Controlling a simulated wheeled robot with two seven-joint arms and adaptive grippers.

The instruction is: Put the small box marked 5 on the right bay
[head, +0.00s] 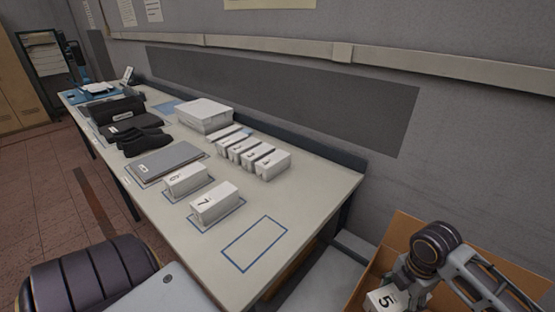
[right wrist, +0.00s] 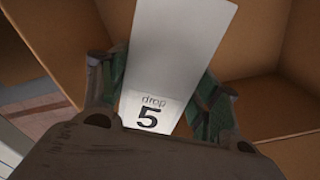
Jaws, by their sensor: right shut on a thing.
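The small white box marked 5 (head: 382,301) is at the lower right of the head view, in the cardboard carton. My right gripper (head: 400,287) is shut on it. In the right wrist view the white box (right wrist: 172,50) lies between the two fingers, its label reading "drop 5" near the palm. Carton walls surround it there. The right bay, an empty blue-outlined rectangle (head: 254,244), is at the near right end of the table. My left gripper is not in view.
The white boxes marked 7 (head: 215,205) and 6 (head: 185,181) stand on outlined bays left of the empty one. Several white boxes (head: 258,157) stand in a row behind. The cardboard carton (head: 405,228) is beside the table (head: 205,258). Dark shoe lasts (head: 141,139) lie farther off.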

